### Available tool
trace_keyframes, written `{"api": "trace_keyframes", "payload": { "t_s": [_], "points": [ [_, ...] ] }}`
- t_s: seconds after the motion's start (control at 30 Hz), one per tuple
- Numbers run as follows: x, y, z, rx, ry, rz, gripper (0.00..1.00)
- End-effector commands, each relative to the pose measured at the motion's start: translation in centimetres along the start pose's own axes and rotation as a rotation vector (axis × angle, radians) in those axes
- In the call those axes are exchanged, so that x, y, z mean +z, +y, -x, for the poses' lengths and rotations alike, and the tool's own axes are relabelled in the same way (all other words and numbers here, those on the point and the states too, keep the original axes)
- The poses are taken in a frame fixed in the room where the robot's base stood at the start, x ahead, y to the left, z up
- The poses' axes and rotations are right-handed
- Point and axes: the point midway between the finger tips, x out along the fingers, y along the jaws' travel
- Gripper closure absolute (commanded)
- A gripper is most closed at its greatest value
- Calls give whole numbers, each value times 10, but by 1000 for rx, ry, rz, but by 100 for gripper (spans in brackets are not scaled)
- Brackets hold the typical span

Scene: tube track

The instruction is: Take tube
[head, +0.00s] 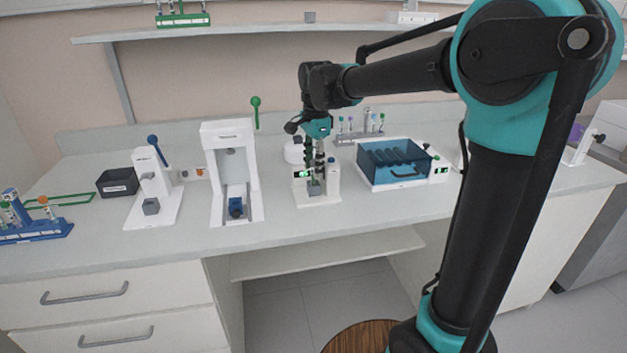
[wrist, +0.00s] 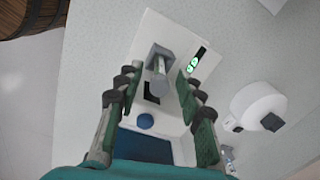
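A pale grey-green tube (wrist: 158,80) stands in a grey square holder (wrist: 163,57) on a small white device (wrist: 150,35) with a lit green display. In the wrist view, my gripper (wrist: 157,80) is open, with one finger on each side of the tube and visible gaps between. In the head view, my gripper (head: 315,165) points down over the white device (head: 317,198) on the bench. The grey holder (head: 314,188) shows just below the fingers. The tube is hard to make out there between the fingers.
A blue-lidded box device (head: 395,163) stands to the right and a tall white press (head: 231,165) to the left. A tube rack (head: 360,136) is behind. A round white device (wrist: 258,104) is near my right finger. The bench front is clear.

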Motion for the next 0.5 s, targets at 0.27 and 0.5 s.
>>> {"api": "trace_keyframes", "payload": {
  "t_s": [0.27,0.5],
  "points": [
    [1,0,-35,0,0,0,63],
    [2,0,-38,0,0,0,63]
  ]
}}
